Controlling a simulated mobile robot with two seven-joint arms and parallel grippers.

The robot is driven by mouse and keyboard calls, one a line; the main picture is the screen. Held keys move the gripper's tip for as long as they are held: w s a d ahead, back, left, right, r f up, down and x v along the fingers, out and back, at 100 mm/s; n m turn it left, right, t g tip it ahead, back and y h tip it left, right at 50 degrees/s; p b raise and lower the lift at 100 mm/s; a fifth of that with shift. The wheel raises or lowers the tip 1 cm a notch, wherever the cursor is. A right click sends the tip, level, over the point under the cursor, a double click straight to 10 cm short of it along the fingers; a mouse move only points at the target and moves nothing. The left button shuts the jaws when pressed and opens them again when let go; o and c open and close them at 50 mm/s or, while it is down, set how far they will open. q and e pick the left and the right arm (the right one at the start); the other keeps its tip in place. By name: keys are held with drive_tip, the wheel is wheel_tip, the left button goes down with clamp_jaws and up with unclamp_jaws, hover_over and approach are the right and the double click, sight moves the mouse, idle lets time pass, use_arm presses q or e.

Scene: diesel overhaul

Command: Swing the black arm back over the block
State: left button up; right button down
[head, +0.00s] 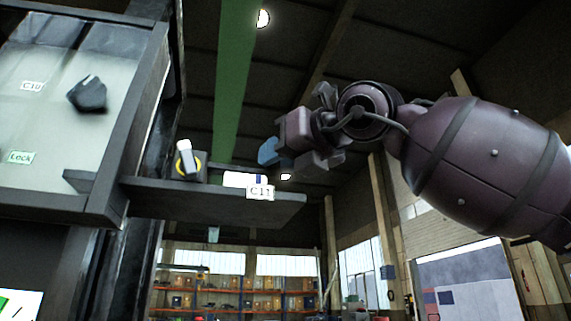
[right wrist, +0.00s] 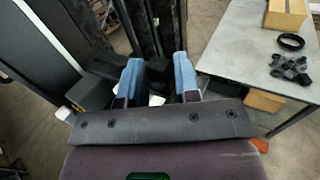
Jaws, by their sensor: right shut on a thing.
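I cannot tell for sure whether this piece is the black arm. A small dark block with a yellow ring (head: 188,163) stands on the ledge; I cannot tell whether it is the task's block. My left gripper is out of view.
A pale panel (head: 50,85) with a black knob (head: 88,94) is at the left. Stocked shelves (head: 235,296) stand far behind.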

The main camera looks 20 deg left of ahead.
drive_tip(key=shift+s+a+f, duration=0.15)
drive_tip(key=shift+s+a, duration=0.05)
drive_tip(key=shift+s, duration=0.2)
drive_tip(key=c, duration=1.1)
unclamp_jaws()
drive_tip(key=shift+o, duration=0.7)
drive_tip(key=shift+s+a, duration=0.15)
drive_tip(key=shift+a, duration=0.05)
drive_tip(key=shift+d, duration=0.1)
